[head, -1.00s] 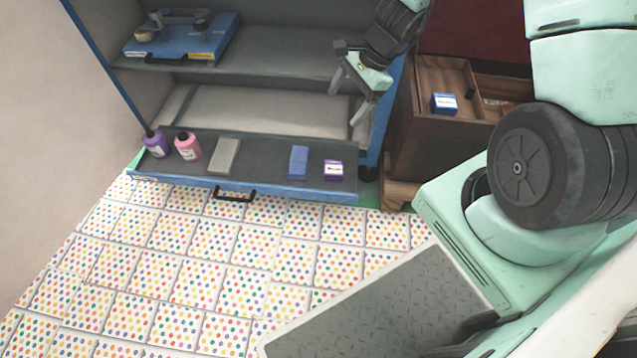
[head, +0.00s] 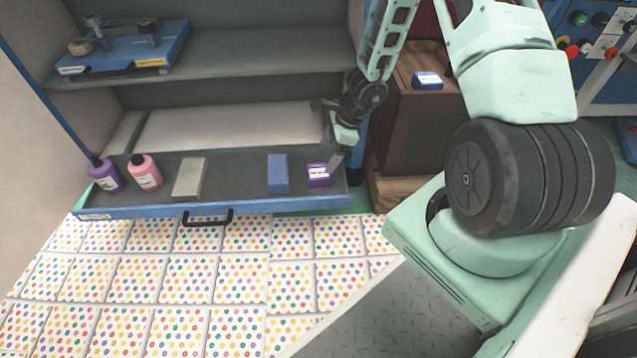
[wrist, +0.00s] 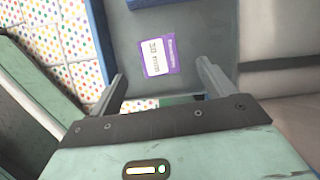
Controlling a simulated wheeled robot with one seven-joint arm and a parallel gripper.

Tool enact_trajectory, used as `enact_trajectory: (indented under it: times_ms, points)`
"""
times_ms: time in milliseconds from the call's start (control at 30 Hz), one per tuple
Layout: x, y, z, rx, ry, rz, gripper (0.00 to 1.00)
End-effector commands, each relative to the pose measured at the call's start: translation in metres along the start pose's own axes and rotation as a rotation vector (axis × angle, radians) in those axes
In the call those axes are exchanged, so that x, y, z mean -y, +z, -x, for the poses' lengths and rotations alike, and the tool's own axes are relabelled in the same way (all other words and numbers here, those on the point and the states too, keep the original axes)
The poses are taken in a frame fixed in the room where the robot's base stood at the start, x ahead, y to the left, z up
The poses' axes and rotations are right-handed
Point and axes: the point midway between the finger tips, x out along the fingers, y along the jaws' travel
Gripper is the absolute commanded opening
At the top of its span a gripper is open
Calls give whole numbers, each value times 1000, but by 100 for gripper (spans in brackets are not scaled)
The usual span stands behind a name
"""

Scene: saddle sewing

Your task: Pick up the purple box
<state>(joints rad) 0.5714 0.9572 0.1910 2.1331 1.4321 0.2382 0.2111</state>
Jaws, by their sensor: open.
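The purple box (head: 319,175) is small with a white label. It sits at the right end of the open drawer (head: 235,195), right of a blue block. In the wrist view the purple box (wrist: 158,55) lies flat on the grey drawer floor, ahead of the fingertips. My gripper (head: 335,160) is just above and to the right of the box in the head view. In the wrist view my gripper (wrist: 160,82) is open, its fingers apart on either side of the box's line, with nothing between them. One finger partly hides the box's right side in the head view.
The blue block (head: 278,173), grey block (head: 188,178), pink bottle (head: 145,173) and purple bottle (head: 105,174) share the drawer. A wooden cabinet (head: 405,130) with a blue box (head: 427,80) stands close right.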

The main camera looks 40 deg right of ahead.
Motion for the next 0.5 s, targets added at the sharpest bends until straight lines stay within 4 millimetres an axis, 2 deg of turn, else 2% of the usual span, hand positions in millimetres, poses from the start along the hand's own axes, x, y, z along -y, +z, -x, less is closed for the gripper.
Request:
enact_trajectory:
  times_ms: [33,100,500]
  points:
    - [0,-2,-14,1,1,1,82]
    - [0,-2,-22,1,1,0,82]
    - [-1,-2,-42,0,1,1,82]
